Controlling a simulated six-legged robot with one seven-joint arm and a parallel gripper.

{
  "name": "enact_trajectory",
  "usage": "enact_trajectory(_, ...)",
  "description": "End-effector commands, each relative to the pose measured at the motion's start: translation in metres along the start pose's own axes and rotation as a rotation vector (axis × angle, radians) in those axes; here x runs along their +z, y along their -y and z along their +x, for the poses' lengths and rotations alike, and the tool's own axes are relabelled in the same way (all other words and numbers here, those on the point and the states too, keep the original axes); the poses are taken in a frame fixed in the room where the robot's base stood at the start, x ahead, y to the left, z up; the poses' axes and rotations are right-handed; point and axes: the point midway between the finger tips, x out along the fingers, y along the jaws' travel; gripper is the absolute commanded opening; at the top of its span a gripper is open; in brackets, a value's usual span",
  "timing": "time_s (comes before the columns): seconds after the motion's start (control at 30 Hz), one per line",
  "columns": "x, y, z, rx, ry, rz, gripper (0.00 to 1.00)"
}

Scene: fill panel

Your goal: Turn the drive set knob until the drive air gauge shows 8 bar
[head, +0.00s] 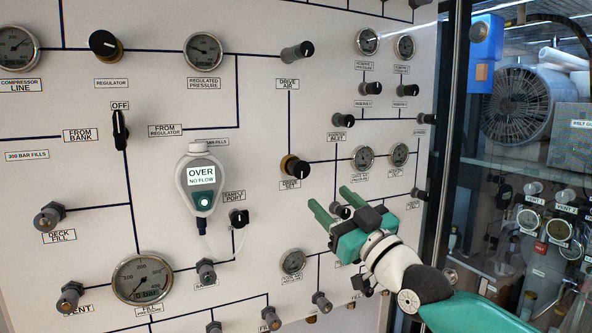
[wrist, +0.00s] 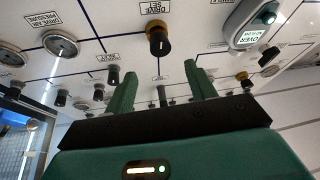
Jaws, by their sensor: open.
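The drive set knob (head: 295,166) is black with a brass-coloured base, on the white panel above its label. In the wrist view the same knob (wrist: 158,38) is beyond the fingertips, roughly centred between them. The drive air gauge (head: 363,157) is a small round dial right of the knob; its needle is too small to read. It also shows in the wrist view (wrist: 60,43), at upper left. My gripper (head: 331,199) has green fingers, open and empty, below and right of the knob in the head view. The fingers (wrist: 160,72) appear apart from the knob.
A gauge (head: 399,155) sits right of the drive air gauge. A handheld meter (head: 201,180) reading "OVER NO FLOW" hangs left of the knob. The sample port knob (head: 239,218) is below left. A metal frame post (head: 447,150) and glass stand at the panel's right edge.

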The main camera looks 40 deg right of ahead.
Motion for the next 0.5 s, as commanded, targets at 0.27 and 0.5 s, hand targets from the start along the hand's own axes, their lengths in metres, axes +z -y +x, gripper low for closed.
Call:
enact_trajectory(0.27, 0.001, 0.002, 0.048, -0.005, 0.002, 0.000, 0.56)
enact_trajectory(0.5, 0.001, 0.004, 0.094, -0.008, 0.002, 0.000, 0.56)
